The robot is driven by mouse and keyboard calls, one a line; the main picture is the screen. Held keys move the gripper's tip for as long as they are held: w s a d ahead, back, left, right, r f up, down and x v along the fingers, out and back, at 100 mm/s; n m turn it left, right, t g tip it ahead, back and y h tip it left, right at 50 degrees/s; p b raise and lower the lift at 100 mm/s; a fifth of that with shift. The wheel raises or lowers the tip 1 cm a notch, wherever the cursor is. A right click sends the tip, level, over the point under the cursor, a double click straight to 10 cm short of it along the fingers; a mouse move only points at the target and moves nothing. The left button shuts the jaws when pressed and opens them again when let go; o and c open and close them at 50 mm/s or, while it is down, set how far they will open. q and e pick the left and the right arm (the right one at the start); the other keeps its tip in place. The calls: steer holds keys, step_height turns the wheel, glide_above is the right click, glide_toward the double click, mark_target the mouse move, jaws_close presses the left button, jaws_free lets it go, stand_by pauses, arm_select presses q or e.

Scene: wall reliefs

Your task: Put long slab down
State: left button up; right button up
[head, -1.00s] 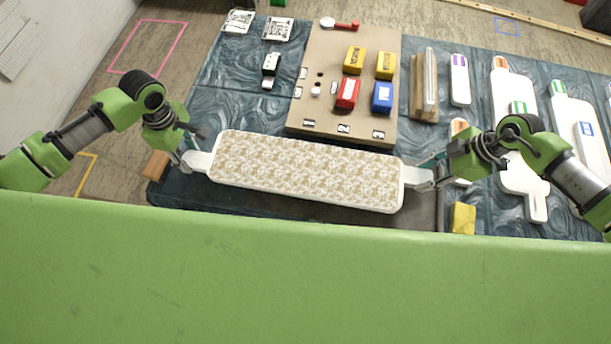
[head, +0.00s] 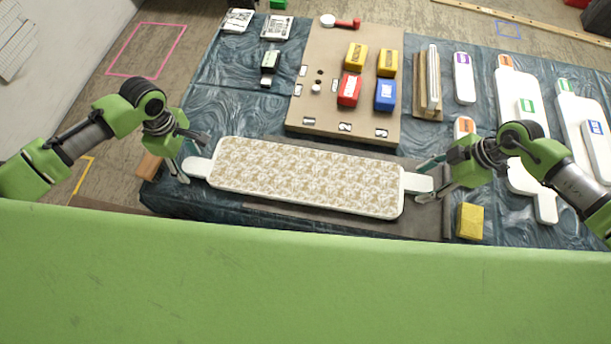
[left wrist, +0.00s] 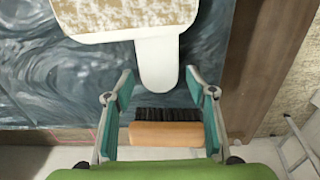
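The long slab (head: 305,178) has a white rim, a tan-and-white patterned face and a white tab at each end. It lies flat on a dark grey mat (head: 290,213) on the table. My left gripper (head: 186,160) is open at the left tab (head: 197,167). In the left wrist view the end of that tab (left wrist: 157,62) sits between the spread fingertips (left wrist: 158,80), with gaps on both sides. My right gripper (head: 428,180) is at the right tab (head: 416,183), its fingers apart on either side of it and apparently clear of it.
A brown board (head: 345,125) with red, yellow and blue blocks lies behind the slab. White floats (head: 520,100) lie at the right. A yellow block (head: 469,221) is near the right gripper. A wooden brush (left wrist: 165,133) is below the left gripper.

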steer(key=shift+r, duration=0.1)
arm_select(q)
step_height(320, 180, up, 12)
arm_select(e)
steer(key=v, duration=1.1)
steer(key=shift+d+r, duration=0.2)
steer(key=shift+r, duration=0.15)
arm_select(q)
steer(key=shift+s+f, duration=0.1)
arm_select(e)
steer(key=shift+s, duration=0.15)
